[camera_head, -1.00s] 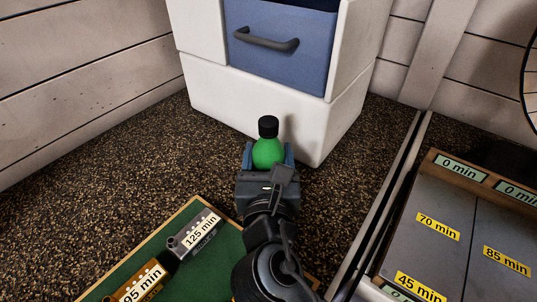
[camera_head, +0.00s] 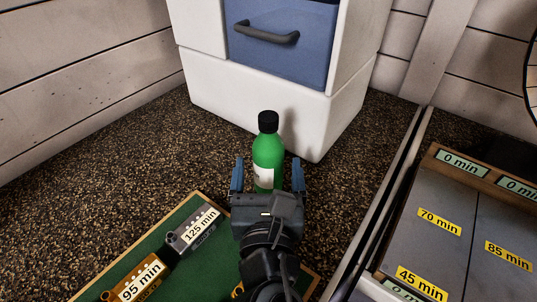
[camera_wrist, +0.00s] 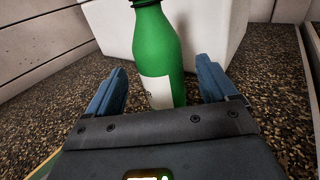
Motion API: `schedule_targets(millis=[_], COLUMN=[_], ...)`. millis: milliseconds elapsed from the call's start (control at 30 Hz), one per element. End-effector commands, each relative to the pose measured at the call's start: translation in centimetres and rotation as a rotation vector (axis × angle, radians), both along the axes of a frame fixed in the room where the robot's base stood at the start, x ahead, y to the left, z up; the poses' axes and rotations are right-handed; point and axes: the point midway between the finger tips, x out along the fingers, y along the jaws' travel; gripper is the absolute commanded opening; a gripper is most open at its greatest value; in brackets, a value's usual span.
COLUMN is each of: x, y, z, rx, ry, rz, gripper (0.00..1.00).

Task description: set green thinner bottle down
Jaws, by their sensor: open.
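The green thinner bottle (camera_head: 268,152) has a black cap and a white label. It stands upright on the dark speckled surface, in front of the white cabinet. In the wrist view the bottle (camera_wrist: 158,55) shows beyond my gripper, with its cap cut off by the top edge. My gripper (camera_head: 268,174) is open, its two blue fingers apart on either side of the bottle's lower part. The fingers (camera_wrist: 160,82) do not appear to touch the bottle in the wrist view. The bottle's base is partly hidden behind my gripper.
A white cabinet (camera_head: 250,98) with a blue drawer (camera_head: 285,55) stands behind the bottle. A green mat (camera_head: 170,278) with labelled metal pieces (camera_head: 193,233) lies front left. A tray with minute labels (camera_head: 420,250) is at right. Speckled surface left of the bottle is clear.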

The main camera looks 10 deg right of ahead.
Motion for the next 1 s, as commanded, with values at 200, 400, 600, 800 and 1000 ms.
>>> schedule_targets(millis=[200,400,600,800,1000], x=[-4.3,-6.3,-6.8,-6.8,-6.8], y=[0.6,0.9,1.0,1.0,1.0], z=[-0.1,-0.1,0.0,0.0,0.0], rx=[0.001,0.001,0.002,0.001,0.001], ry=[0.001,0.001,0.0,0.0,0.0], rz=[0.002,0.0,-0.001,-0.001,-0.001], gripper=[0.86,0.86,0.86,0.86,0.86])
